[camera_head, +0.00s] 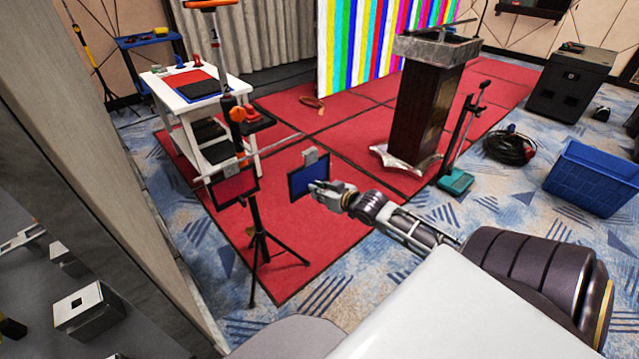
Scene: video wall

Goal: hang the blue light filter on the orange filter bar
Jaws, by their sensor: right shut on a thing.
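The blue light filter (305,182) is a dark square frame with a blue pane and a grey clip on top. My right gripper (318,188) is shut on its right edge and holds it upright in the air, over the red carpet in this view. To its left is a black tripod stand (260,245) with a red filter (236,188) in a dark frame. An orange bar (212,4) is at the top edge, partly cut off, above a pole marked 1. The blue filter is apart from it. My left gripper is not in view.
A white cart (200,95) with coloured sheets stands behind the tripod. A dark lectern (425,100) and a teal-based stand (455,181) are behind right. A blue crate (590,178) is far right. A large beam fills the left side. Carpet between tripod and lectern is open.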

